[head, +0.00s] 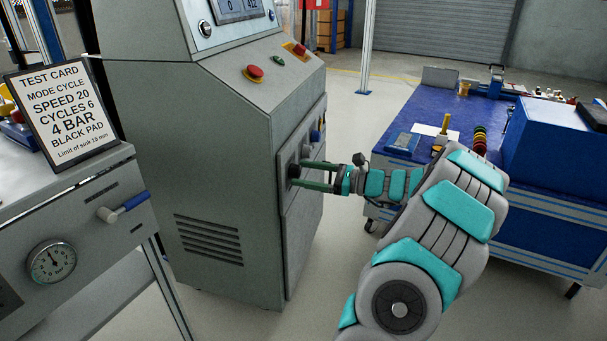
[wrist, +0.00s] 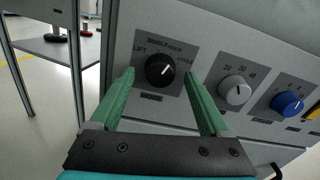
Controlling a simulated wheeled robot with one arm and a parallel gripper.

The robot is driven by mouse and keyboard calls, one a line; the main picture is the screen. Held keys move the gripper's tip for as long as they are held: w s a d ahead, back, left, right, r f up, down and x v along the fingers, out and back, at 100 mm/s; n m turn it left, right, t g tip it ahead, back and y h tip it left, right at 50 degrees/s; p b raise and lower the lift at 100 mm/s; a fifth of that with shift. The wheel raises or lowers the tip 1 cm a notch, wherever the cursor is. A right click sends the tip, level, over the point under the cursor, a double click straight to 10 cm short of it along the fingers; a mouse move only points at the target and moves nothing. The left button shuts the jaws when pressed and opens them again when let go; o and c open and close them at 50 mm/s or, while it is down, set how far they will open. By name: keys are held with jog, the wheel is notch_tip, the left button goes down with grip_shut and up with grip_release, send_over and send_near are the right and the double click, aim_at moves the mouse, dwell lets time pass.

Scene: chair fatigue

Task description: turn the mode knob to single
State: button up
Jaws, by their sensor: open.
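The black mode knob (wrist: 160,70) is on the grey machine's side panel in the wrist view. The knob's white mark points up and to the right. My gripper (wrist: 159,76) is open, with one green finger on each side of the knob in the picture. I cannot tell whether the fingers touch it. In the head view my gripper (head: 303,174) reaches the panel from the right, by the dark knob (head: 294,170).
To the right of the mode knob are a grey knob (wrist: 234,90) and a blue knob (wrist: 287,103). The test card (head: 59,116) reads "MODE CYCLE". A red button (head: 255,71) is on the sloped console. A blue workbench (head: 400,119) stands at the right.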

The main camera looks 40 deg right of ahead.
jog(key=shift+w+a, duration=0.2)
jog(key=shift+w, duration=0.15)
jog(key=shift+c, duration=0.4)
grip_shut()
